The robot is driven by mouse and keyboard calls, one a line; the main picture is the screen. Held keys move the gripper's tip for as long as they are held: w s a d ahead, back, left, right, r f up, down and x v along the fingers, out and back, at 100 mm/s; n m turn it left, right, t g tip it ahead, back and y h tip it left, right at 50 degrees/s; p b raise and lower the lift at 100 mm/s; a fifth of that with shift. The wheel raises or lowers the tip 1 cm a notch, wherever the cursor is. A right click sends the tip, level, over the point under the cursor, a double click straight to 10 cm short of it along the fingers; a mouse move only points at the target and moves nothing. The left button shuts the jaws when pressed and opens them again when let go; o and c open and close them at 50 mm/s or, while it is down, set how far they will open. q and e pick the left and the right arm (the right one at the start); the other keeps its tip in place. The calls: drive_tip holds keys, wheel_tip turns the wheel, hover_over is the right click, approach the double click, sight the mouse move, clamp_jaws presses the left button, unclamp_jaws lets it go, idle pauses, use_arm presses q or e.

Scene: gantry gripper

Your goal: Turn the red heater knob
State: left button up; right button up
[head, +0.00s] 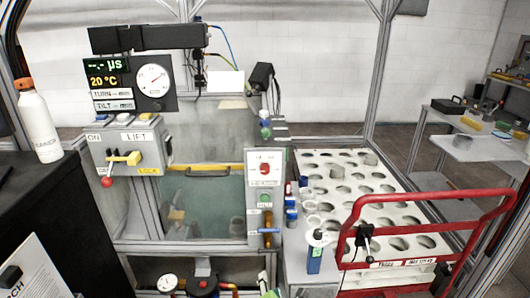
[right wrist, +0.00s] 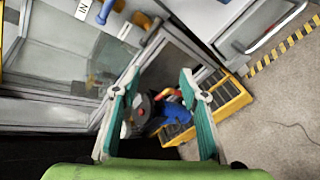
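The red heater knob (head: 264,168) sits on the upper part of an upright light-grey control panel (head: 252,190), right of the tank in the head view. A green button and blue and orange handles are below it. The knob is not seen in the right wrist view. My right gripper (right wrist: 160,95) is open and empty, with its two teal-and-white fingers spread. In the head view only a small part of it (head: 267,284) shows at the bottom edge, well below the knob. My left gripper is not in view.
A glass tank (head: 205,205) is left of the panel. A white rack with round holes (head: 390,222) and a red cart handle (head: 425,198) are to the right. A lift box (head: 128,148) is at left. A yellow-edged tray (right wrist: 232,100) is low in the wrist view.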

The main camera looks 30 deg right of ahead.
sight(265, 171)
drive_tip(key=w+d+r+n+t+h+p, duration=0.1)
drive_tip(key=w+r+n+p, duration=0.15)
drive_tip(key=r, duration=0.65)
drive_tip(key=w+d+r+n+t+h+p, duration=0.1)
drive_tip(key=r+n+t+p, duration=0.15)
drive_tip(key=r, duration=0.75)
drive_tip(key=w+d+r+n+t+h+p, duration=0.1)
drive_tip(key=w+r+n+p, duration=0.2)
drive_tip(key=r, duration=0.6)
use_arm(q)
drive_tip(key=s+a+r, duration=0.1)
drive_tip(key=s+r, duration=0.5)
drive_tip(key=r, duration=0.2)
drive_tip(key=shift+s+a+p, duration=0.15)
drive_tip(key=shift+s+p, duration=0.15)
drive_tip(key=shift+p, duration=0.1)
use_arm(e)
drive_tip(key=shift+n, duration=0.3)
drive_tip(key=x, duration=1.3)
drive_tip(key=shift+s+d+f, duration=0.1)
drive_tip(key=shift+d+f, duration=0.05)
drive_tip(key=shift+f, duration=0.05)
drive_tip(key=c, duration=1.1)
